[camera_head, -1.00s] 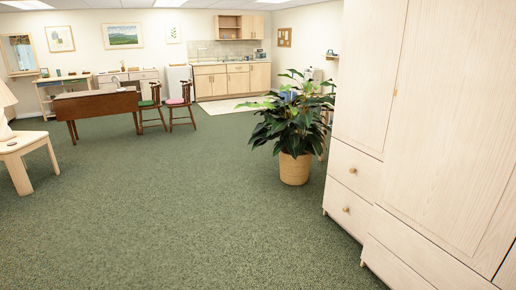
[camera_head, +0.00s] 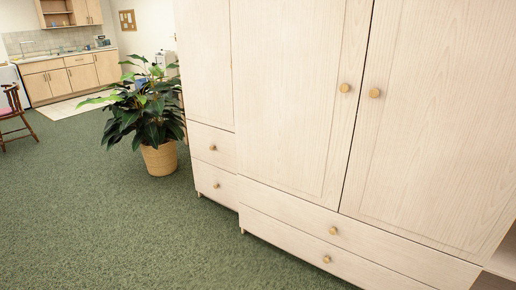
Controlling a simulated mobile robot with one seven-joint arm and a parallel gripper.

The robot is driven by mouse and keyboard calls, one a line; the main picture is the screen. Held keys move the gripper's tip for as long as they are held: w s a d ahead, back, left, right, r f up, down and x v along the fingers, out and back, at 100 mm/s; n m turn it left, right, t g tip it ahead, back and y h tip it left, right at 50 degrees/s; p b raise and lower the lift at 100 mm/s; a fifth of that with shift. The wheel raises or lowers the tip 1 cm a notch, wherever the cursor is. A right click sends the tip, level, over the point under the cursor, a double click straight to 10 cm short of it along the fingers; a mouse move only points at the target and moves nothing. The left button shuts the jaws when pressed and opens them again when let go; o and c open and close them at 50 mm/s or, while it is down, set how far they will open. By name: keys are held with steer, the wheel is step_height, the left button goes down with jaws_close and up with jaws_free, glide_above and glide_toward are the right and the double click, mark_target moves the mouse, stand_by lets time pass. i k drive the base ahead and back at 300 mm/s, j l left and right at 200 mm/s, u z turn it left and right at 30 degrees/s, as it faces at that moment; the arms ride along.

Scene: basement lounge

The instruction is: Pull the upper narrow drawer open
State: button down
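A pale wood wardrobe (camera_head: 285,90) fills the right of the head view. At its lower left are two narrow drawers, one above the other. The upper narrow drawer (camera_head: 222,152) looks shut, flush with the front, and has a small round wooden knob (camera_head: 212,147). The lower narrow drawer (camera_head: 207,180) below it also looks shut, with its own knob (camera_head: 216,186). My gripper is not in view, so its state and distance from the drawer do not show.
Two wide drawers, the upper one (camera_head: 290,209) included, sit under the tall doors, right of the narrow ones. A potted plant (camera_head: 160,160) stands on the floor just left of the wardrobe. Green carpet (camera_head: 90,220) is clear in front and left. A kitchenette (camera_head: 70,75) is at the back left.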

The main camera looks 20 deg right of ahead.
mark_target(216, 147)
steer(key=z, duration=0.3)
steer(key=i+l, duration=0.2)
steer(key=i+l+u, duration=0.15)
steer(key=i, duration=0.2)
steer(key=i+l+u, duration=0.15)
steer(key=i, duration=0.25)
steer(key=i+l+u, duration=0.1)
steer(key=i, duration=0.25)
steer(key=i+u, duration=0.2)
steer(key=i, duration=1.05)
steer(key=i+z, duration=0.3)
steer(key=i+j+z, duration=0.3)
steer(key=i, duration=0.2)
steer(key=i+j+z, duration=0.2)
steer(key=i+z, duration=0.15)
steer(key=i, duration=0.1)
